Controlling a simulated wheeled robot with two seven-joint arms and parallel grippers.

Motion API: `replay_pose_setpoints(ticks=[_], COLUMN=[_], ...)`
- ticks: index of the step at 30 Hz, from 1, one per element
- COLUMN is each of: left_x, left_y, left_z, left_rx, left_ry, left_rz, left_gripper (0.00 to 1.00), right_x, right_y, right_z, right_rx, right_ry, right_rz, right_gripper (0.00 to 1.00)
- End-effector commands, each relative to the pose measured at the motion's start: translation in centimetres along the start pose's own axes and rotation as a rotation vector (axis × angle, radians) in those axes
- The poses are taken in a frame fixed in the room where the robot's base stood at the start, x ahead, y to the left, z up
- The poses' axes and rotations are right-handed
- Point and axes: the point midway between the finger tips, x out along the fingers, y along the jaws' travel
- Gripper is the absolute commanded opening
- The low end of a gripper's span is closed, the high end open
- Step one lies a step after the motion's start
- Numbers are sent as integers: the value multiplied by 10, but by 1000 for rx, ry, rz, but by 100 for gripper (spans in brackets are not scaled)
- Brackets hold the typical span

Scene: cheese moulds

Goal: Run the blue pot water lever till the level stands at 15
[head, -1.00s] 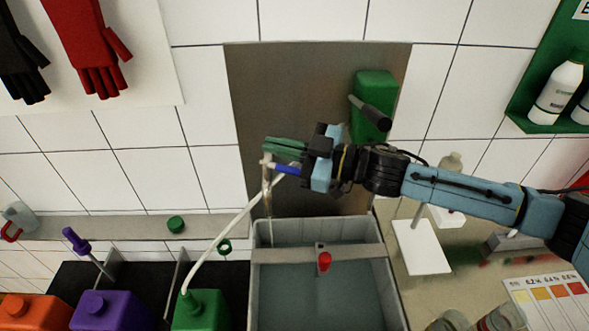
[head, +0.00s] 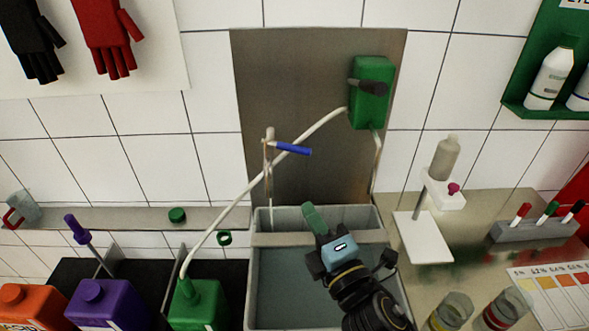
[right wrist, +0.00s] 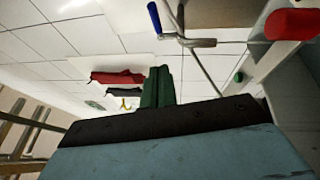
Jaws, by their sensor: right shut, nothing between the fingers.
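The blue lever (head: 294,148) sticks out to the right from the pale tap (head: 269,152) on the back wall, tilted slightly down. It also shows in the right wrist view (right wrist: 154,18). A thin pale line runs down from the tap into the grey basin (head: 250,285); I cannot tell whether it is flowing water. The basin holds greyish liquid, and no level number is readable. My right gripper (head: 312,217), with green fingers, is shut and empty over the basin, below and apart from the lever. My left gripper is not in view.
A green wall box (head: 371,92) with a dark handle feeds a white hose past the lever to a green canister (head: 199,306). A red piece (right wrist: 292,24) shows near the basin bar in the right wrist view. A bottle stand (head: 424,238) stands right.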

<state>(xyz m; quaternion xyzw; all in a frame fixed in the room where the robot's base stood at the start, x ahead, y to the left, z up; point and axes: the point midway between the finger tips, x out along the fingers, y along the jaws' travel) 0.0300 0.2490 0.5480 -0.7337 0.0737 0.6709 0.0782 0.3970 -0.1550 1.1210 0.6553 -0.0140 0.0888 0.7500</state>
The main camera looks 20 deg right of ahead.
Motion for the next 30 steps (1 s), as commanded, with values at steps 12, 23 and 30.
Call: replay_pose_setpoints(ticks=[12, 23, 30], left_x=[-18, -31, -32], left_y=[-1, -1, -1], left_z=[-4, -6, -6], left_rx=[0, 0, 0], left_ry=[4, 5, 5], left_rz=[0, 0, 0], left_gripper=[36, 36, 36], right_x=[70, 120, 126], right_y=[4, 2, 1], right_z=[0, 20, 27], right_rx=[2, 0, 4], right_ry=[3, 3, 4], right_rz=[5, 2, 2], right_gripper=[0, 0, 0])
